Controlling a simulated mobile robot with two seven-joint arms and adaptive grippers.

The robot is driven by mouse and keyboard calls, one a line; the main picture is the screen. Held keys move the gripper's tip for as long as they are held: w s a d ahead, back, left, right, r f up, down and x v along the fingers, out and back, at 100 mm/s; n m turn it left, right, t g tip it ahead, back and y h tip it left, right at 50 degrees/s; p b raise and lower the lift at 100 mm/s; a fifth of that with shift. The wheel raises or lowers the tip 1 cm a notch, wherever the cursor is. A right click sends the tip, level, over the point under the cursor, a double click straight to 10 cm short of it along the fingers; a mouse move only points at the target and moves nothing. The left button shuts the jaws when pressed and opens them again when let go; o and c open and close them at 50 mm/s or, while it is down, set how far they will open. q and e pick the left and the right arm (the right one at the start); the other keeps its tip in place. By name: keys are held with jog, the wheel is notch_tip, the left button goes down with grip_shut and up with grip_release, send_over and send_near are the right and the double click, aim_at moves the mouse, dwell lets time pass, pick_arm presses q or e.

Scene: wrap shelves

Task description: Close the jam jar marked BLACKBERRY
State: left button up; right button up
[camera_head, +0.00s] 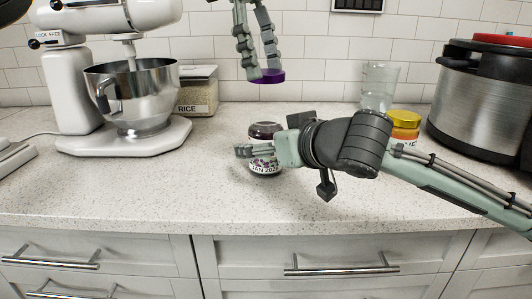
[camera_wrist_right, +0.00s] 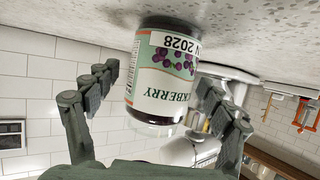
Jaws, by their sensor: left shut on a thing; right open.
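The jam jar (camera_head: 265,168) stands upright on the counter, its label reading "JAN 2028" in the head view, with its middle covered by my right gripper. In the right wrist view the jar (camera_wrist_right: 165,75) appears upside down and its label shows "CKBERRY". Its top looks dark, with no purple lid on it. My left gripper (camera_head: 260,72) comes down from the top, shut on a purple lid (camera_head: 268,77), above and behind the jar. My right gripper (camera_head: 243,151) is open at the jar; in the wrist view its fingers (camera_wrist_right: 160,85) stand either side of it, apparently with gaps.
A stand mixer with a steel bowl (camera_head: 135,95) and a rice container (camera_head: 198,95) stand to the left. A clear glass (camera_head: 378,85), a yellow-lidded jar (camera_head: 404,125) and a large steel pot (camera_head: 480,105) stand to the right. The front counter (camera_head: 150,195) is clear.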

jog(key=shift+w+a+f, duration=0.1)
jog(key=shift+w, duration=0.1)
jog(key=shift+c, duration=0.5)
jog(key=c, duration=1.7)
pick_arm(q)
send_over(263, 120)
jog(key=shift+w+f, duration=0.1)
jog(key=shift+f, duration=2.35)
